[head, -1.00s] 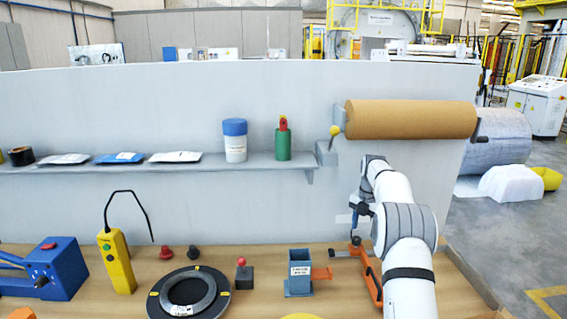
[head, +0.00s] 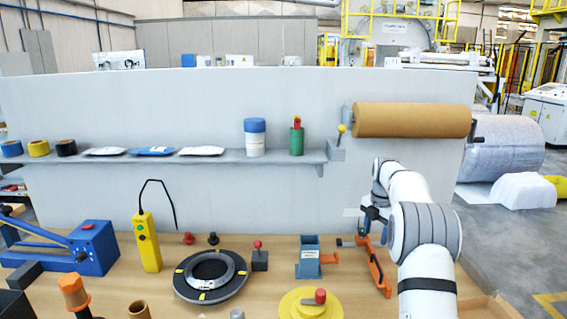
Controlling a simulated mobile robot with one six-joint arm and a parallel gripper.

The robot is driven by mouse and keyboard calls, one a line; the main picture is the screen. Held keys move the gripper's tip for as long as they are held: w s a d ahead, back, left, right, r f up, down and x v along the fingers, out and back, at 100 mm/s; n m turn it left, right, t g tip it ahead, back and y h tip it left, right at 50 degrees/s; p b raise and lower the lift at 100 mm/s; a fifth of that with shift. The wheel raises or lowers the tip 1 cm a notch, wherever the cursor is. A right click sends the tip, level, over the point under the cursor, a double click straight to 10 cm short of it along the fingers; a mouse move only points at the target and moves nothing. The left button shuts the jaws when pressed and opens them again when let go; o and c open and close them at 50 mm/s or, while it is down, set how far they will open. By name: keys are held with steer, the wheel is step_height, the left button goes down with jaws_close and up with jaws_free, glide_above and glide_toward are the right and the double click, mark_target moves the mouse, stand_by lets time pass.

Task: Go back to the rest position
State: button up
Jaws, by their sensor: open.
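My gripper (head: 369,216) is at the end of my white arm, above the right part of the wooden workbench (head: 262,275). It is small in the head view and partly covered by my own arm. It looks open, with nothing visible in it. An orange-handled tool (head: 378,270) lies on the bench just below it and to the right; I cannot tell whether they touch.
A brown paper roll (head: 412,120) hangs on the grey panel behind my arm. A blue holder (head: 308,258), a black ring plate (head: 182,285), a yellow disc (head: 295,303) and a yellow pendant (head: 148,242) stand on the bench. A shelf (head: 225,158) carries bottles, packets and tape rolls.

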steer(key=s+a+r+m, duration=0.3)
steer(key=s+r+m, duration=0.1)
steer(key=s, duration=0.3)
steer(key=s+a+r+m+t, duration=0.1)
steer(key=s+a+r+m, duration=0.25)
steer(key=s, duration=0.35)
steer(key=s+a+r+m, duration=0.3)
steer(key=s+r+m, duration=0.15)
steer(key=s, duration=0.25)
steer(key=s+a+f+m, duration=0.2)
steer(key=s+m, duration=0.4)
steer(key=s, duration=0.5)
steer(key=s+a+f+m+t, duration=0.1)
steer(key=s+f+m, duration=0.3)
steer(key=s, duration=0.7)
steer(key=a+m, duration=0.1)
steer(key=m, duration=0.1)
steer(key=shift+s+f+m+t, duration=0.3)
steer(key=shift+s+f, duration=0.05)
steer(key=shift+s, duration=0.05)
